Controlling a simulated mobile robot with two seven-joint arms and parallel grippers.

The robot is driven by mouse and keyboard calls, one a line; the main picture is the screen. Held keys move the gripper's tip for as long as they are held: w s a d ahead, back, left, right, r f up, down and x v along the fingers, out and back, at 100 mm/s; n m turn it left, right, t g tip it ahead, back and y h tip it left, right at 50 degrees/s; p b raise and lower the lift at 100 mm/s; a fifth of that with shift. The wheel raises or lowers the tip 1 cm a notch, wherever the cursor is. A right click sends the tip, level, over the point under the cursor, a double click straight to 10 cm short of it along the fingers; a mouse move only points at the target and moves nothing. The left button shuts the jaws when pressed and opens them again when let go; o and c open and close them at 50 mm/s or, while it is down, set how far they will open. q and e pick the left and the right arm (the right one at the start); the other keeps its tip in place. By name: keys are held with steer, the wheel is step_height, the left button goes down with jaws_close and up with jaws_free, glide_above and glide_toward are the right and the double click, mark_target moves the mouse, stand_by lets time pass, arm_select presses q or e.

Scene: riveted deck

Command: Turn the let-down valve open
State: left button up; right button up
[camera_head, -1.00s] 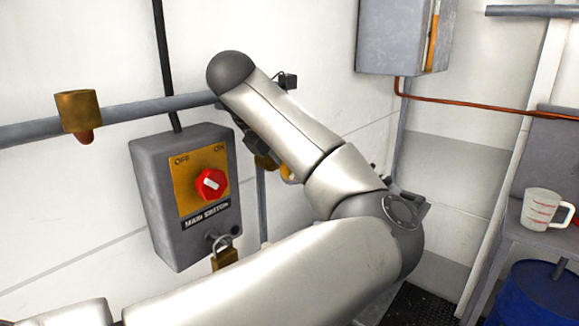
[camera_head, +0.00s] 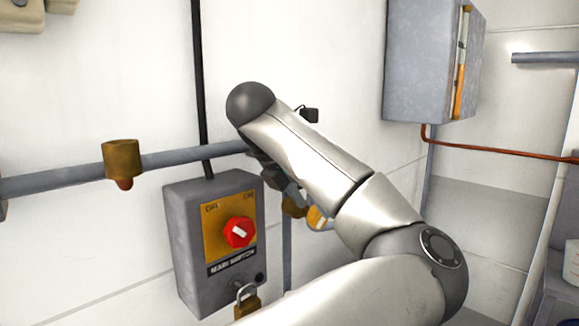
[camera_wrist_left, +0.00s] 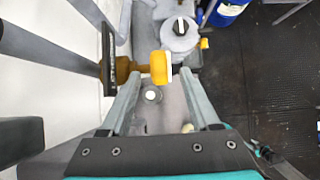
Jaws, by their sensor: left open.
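The let-down valve shows in the left wrist view as a brass body with a round yellow knob (camera_wrist_left: 159,68) on a grey pipe. In the head view the yellow knob (camera_head: 317,217) and brass body (camera_head: 293,207) show partly behind my left arm, right of the switch box. My left gripper (camera_wrist_left: 160,75) is open. In the wrist view its fingertips lie to either side of the knob, with a visible gap. I cannot tell whether the knob is at fingertip depth. My right gripper is not in view.
A grey main switch box (camera_head: 190,250) with a red knob (camera_head: 240,232) and a padlock (camera_head: 247,300) is left of the valve. A grey pipe (camera_head: 60,180) with a brass fitting (camera_head: 123,158) runs along the wall. A grey cabinet (camera_head: 425,60) hangs at upper right.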

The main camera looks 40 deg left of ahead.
arm_select(q)
steer(key=v, duration=1.1)
steer(key=shift+r+p, duration=0.25)
steer(key=shift+p, duration=0.2)
steer(key=shift+s, duration=0.1)
